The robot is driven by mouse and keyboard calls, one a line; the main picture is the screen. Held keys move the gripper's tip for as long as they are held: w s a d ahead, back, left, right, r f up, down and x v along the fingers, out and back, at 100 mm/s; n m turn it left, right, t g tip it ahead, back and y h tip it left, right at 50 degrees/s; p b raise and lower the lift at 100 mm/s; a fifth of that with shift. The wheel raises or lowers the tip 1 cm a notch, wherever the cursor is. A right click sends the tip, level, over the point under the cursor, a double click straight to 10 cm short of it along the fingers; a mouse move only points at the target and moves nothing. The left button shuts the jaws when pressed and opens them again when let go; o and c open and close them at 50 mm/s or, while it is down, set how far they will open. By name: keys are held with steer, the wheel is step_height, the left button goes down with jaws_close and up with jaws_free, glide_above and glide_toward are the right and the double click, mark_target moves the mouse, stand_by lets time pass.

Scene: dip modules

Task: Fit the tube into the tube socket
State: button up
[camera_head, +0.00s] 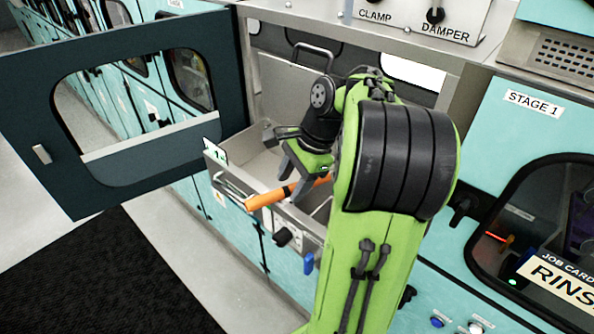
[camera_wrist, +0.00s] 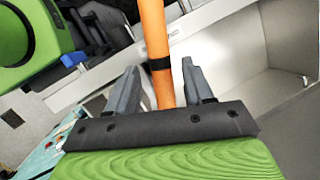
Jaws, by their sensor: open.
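An orange tube (camera_head: 268,197) with a black band lies slanted across the front wall of the pulled-out metal drawer, its left end sticking out past the wall. In the wrist view the tube (camera_wrist: 155,45) passes between the two grey fingers. My gripper (camera_head: 296,183) is over the drawer, around the tube. Its fingers (camera_wrist: 160,80) stand apart, with a gap seen on each side of the tube. My arm hides the right part of the drawer and perhaps the tube's far end. I cannot make out the tube socket for sure.
The drawer (camera_head: 221,172) bears a tag with a "1" and has dark and blue fittings on its front. A dark windowed door (camera_head: 30,100) stands open at left. At right, a teal STAGE 1 cabinet (camera_head: 490,135) has a dark window. A black mat (camera_head: 95,285) lies on the floor.

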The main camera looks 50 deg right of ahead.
steer(key=p+v, duration=0.6)
steer(key=v, duration=0.6)
steer(key=w+a+n+h, duration=0.15)
steer(key=a+n, duration=0.25)
steer(key=a, duration=0.4)
steer(key=w+a+n, duration=0.2)
steer(key=a+n, duration=0.2)
steer(key=a, duration=0.5)
steer(key=s+a+f+n+t, duration=0.1)
steer(key=s+a+f+n, duration=0.1)
steer(key=s+n, duration=0.3)
steer(key=s+a+f+n+t+h, duration=0.1)
steer(key=s+a+f+n, duration=0.1)
steer(key=s+a+n, duration=0.2)
steer(key=s+n, duration=0.2)
steer(key=n, duration=0.1)
steer(key=shift+n+t+b, duration=0.3)
steer(key=shift+n+b, duration=0.1)
steer(key=shift+o, duration=0.5)
step_height(320, 180, down, 10)
steer(key=b, duration=0.9)
steer(key=shift+r+b, duration=0.15)
steer(key=shift+b, duration=0.25)
steer(key=shift+r+p, duration=0.45)
steer(key=shift+r, duration=0.05)
